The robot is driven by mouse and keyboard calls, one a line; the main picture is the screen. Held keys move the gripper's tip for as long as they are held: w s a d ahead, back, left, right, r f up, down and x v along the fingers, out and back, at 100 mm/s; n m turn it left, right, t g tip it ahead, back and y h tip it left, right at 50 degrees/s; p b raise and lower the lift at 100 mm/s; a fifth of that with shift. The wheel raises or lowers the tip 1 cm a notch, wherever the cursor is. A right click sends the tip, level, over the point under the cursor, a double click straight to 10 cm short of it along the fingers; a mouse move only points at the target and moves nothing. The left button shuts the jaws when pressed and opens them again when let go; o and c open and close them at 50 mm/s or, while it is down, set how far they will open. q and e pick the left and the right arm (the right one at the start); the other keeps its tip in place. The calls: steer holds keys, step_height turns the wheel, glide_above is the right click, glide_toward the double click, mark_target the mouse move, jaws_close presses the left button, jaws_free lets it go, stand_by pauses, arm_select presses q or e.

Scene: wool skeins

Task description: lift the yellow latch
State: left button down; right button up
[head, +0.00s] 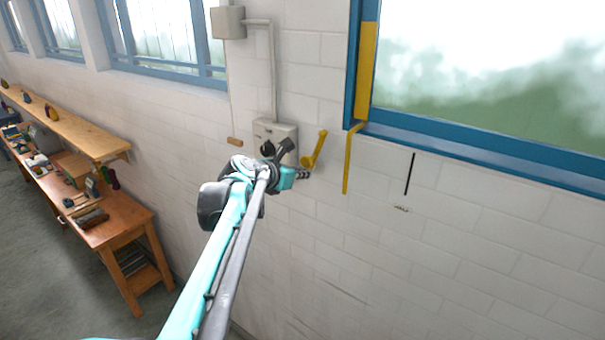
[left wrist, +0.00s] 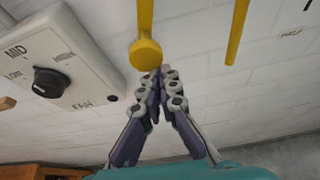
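A yellow latch (head: 317,147) with a rounded lower end is on the white brick wall, right of a grey control box. In the left wrist view, the latch (left wrist: 145,52) shows as a bar with a thick round end. My left gripper (head: 304,174) is just below that end in the head view. In the left wrist view, the fingertips of my left gripper (left wrist: 164,73) meet close under the round end, with nothing seen between them. Whether they touch the latch I cannot tell. My right gripper is not in view.
The grey control box (head: 276,138) has a black dial (left wrist: 52,82). A bent yellow strip (head: 348,165) hangs to the right, below the blue window frame (head: 480,158). A wooden bench (head: 118,222) stands at the left. The lower right wall is clear.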

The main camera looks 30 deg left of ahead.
arm_select(q)
steer(key=shift+w+a+r, duration=0.15)
steer(key=shift+r, duration=0.2)
step_height(320, 180, down, 5)
steer(key=s+b, duration=0.1)
steer(key=b, duration=0.3)
steer(key=v, duration=0.9)
steer(key=shift+s+r+b, duration=0.2)
steer(key=shift+r+b, duration=0.15)
steer(key=shift+s, duration=0.15)
